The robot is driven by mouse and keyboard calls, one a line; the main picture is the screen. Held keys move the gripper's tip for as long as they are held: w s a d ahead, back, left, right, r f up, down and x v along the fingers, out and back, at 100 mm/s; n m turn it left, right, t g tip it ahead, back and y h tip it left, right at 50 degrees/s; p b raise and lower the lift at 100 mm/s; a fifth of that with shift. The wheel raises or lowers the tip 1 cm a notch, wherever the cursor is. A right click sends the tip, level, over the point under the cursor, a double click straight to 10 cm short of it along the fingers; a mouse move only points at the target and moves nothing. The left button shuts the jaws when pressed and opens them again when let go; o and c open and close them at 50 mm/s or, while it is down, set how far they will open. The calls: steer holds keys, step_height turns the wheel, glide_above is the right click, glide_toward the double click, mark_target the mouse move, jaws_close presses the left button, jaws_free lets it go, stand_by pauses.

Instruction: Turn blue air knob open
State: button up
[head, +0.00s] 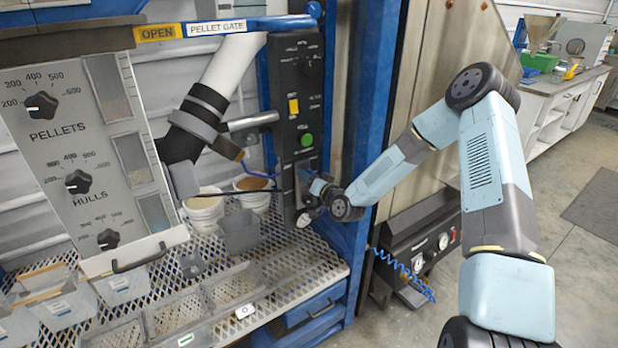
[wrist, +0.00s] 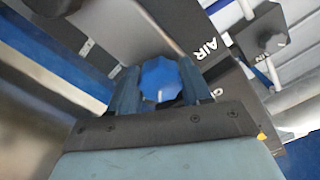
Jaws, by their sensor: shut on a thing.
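The blue air knob (wrist: 161,80) shows in the wrist view as a faceted blue knob on a dark panel, beside the printed word AIR. My gripper (wrist: 160,88) has one finger on each side of the knob and is shut on it. In the head view my gripper (head: 312,196) reaches the lower part of the black control panel (head: 299,90). There the knob is mostly hidden behind my wrist, and I cannot read its setting.
The panel also carries a yellow switch (head: 293,105) and a green button (head: 307,140). A blue frame post (head: 372,90) stands close to my forearm. A black gauge box (head: 420,240) sits below my arm. Grey bins and white buckets (head: 204,212) stand on the mesh shelf at left.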

steer(key=shift+s+f, duration=0.15)
steer(key=shift+f, duration=0.2)
steer(key=o, duration=0.8)
steer(key=shift+c, duration=0.2)
steer(key=o, duration=0.3)
steer(key=shift+r, duration=0.2)
steer(key=v, duration=1.3)
steer(key=shift+d, duration=0.35)
steer(key=shift+s+f, duration=0.1)
steer(key=shift+s, duration=0.05)
